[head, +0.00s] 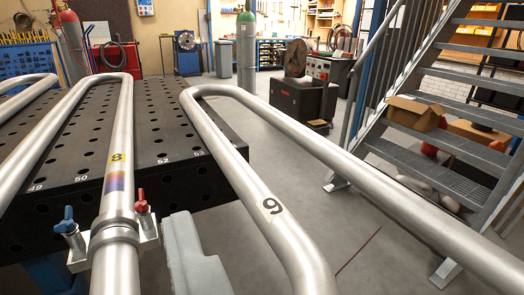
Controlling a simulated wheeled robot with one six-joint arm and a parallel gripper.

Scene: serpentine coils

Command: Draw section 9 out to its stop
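Section 9 (257,190) is a bare silver tube with a pale label bearing a black digit that reads as 9 or a turned 6. It runs from a U-bend above the table's right edge towards me and bends at the bottom edge of the picture. From the far bend, another leg (370,180) runs out over the floor to the lower right corner. To its left, a tube with a yellow label 8 (116,157) has a blue-purple heat tint and passes through a clamp (113,236) with blue and red handles. I make out no gripper fingers; a pale grey part (192,258) shows low.
The black perforated table (150,125) carries numbers along its front edge. Metal stairs (440,160) with a railing and cardboard boxes (415,112) stand at right, behind the long leg. A dark machine (303,100) and a gas cylinder (246,52) stand behind. Grey floor lies open between table and stairs.

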